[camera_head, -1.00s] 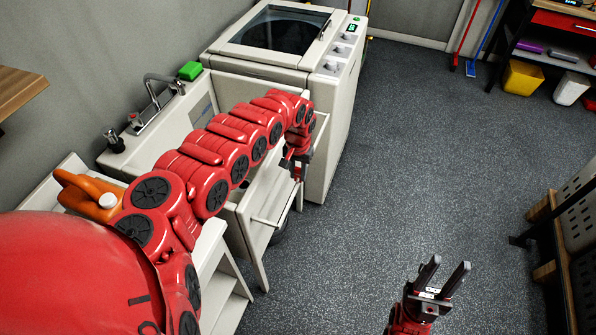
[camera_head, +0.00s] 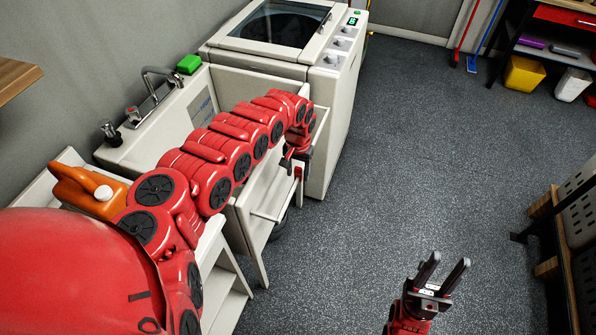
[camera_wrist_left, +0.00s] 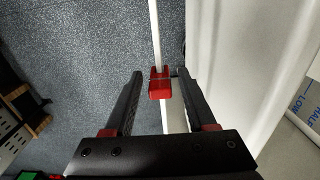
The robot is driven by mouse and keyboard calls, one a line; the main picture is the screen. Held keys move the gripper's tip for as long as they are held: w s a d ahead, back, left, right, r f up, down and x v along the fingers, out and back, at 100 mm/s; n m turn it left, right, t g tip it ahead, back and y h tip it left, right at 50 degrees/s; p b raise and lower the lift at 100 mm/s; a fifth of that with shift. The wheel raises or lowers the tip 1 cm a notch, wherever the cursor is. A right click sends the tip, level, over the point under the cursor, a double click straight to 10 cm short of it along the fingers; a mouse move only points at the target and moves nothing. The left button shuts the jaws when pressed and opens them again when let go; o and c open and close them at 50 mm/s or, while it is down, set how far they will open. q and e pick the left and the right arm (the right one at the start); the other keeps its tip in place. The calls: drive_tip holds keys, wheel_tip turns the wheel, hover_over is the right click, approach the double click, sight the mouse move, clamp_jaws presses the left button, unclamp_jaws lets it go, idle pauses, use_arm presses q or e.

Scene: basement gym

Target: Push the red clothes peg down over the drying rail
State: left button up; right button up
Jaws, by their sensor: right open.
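The red clothes peg (camera_wrist_left: 160,84) shows in the left wrist view in line with the thin white drying rail (camera_wrist_left: 155,35), which runs up from it. I cannot tell how far down over the rail it sits. My left gripper (camera_wrist_left: 159,73) is open, with one dark finger on each side of the peg and a visible gap on both sides. In the head view my left gripper (camera_head: 297,160) is beside the white rack, with a small bit of red at its fingers. My right gripper (camera_head: 446,266) is open and empty over the floor at the lower right.
A white washing machine (camera_head: 322,85) stands behind the rack, beside a sink unit (camera_head: 140,145) with a tap and a green sponge (camera_head: 189,64). An orange jug (camera_head: 80,190) stands at the left. A wooden-edged bench (camera_head: 548,240) is at the right. The middle floor is clear.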

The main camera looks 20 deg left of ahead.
idle(0.3)
use_arm(q)
wheel_tip(320, 180, up, 17)
drive_tip(key=b, duration=0.2)
drive_tip(key=shift+r+b, duration=0.2)
drive_tip(key=shift+b, duration=0.1)
idle(0.4)
